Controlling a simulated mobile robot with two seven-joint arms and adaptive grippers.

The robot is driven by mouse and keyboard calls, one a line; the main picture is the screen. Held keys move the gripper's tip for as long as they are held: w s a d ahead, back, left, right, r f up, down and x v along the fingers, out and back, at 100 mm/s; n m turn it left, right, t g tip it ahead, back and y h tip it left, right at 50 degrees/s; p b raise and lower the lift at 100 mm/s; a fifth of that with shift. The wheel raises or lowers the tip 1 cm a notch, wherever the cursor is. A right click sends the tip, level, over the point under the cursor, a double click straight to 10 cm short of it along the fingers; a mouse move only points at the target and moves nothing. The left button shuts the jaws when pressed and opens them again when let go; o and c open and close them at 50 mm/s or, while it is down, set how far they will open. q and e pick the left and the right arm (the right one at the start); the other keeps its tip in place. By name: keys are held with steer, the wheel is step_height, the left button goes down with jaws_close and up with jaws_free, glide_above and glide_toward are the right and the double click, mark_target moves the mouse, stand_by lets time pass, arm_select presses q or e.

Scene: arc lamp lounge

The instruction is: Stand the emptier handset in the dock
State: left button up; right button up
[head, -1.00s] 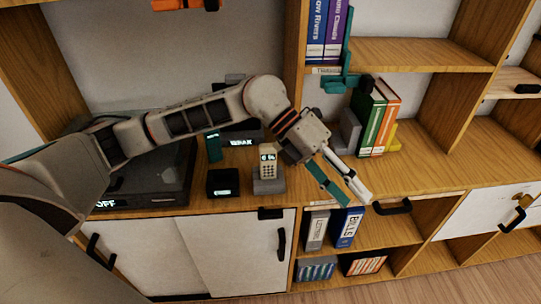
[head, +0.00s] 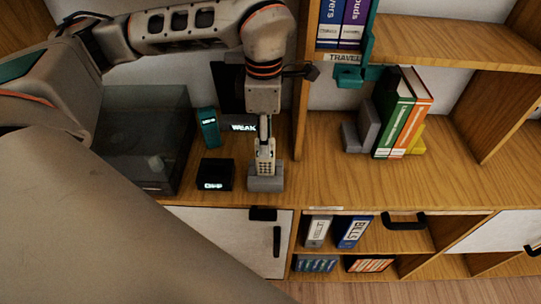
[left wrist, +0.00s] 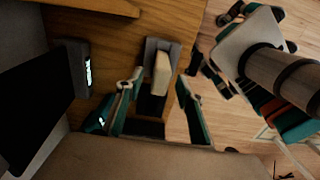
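A beige handset (head: 265,157) with a keypad stands upright in a grey dock (head: 265,183) on the wooden cabinet top. My left gripper (head: 265,135) points down over it. In the left wrist view my left gripper (left wrist: 158,80) is open, its fingers on either side of the beige handset (left wrist: 161,74), with gaps between. A teal handset (head: 208,128) with a small lit display stands farther back to the left; I cannot read its display. The beige handset's screen is hidden by the gripper.
A black box (head: 215,174) with a lit display sits just left of the dock. A sign reading WEAK (head: 242,127) is behind. A dark, see-through-lidded player (head: 140,160) is farther left. Upright books (head: 395,115) stand right, beyond a wooden divider. Clear cabinet top lies right of the dock.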

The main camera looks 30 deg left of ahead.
mark_target(265, 161)
arm_select(q)
steer(key=shift+f, duration=3.25)
jaws_close()
